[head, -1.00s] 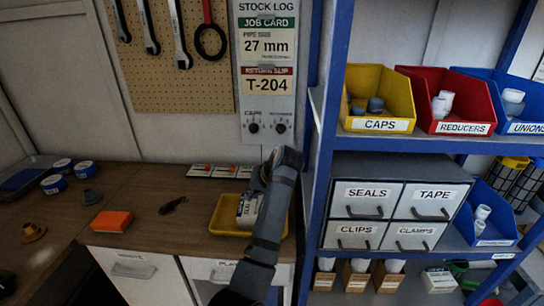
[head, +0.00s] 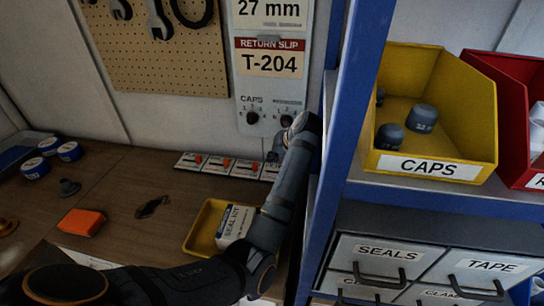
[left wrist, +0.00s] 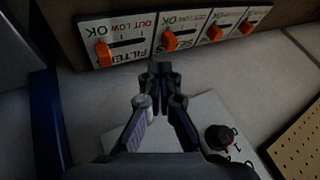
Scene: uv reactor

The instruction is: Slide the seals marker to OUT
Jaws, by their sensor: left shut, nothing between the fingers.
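Several small white label plates with orange markers stand in a row at the back of the wooden counter. The seals plate (left wrist: 184,30) is second from the left in the left wrist view, partly behind my fingertips. Its orange seals marker (left wrist: 168,41) sits by the OK end, just beyond the fingertips. In the head view, the same marker (head: 255,167) looks small. My left gripper (left wrist: 160,70) is shut and empty, apart from the marker as far as I can tell. In the head view, my left gripper (head: 287,148) is at the right end of the row.
A grey panel with dials (head: 268,118) stands behind the gripper. A blue shelf post (head: 345,140) is close on the right. A yellow tray (head: 196,235) holding a seal kit box (head: 232,222) lies below the arm. An orange block (head: 82,222) is further left.

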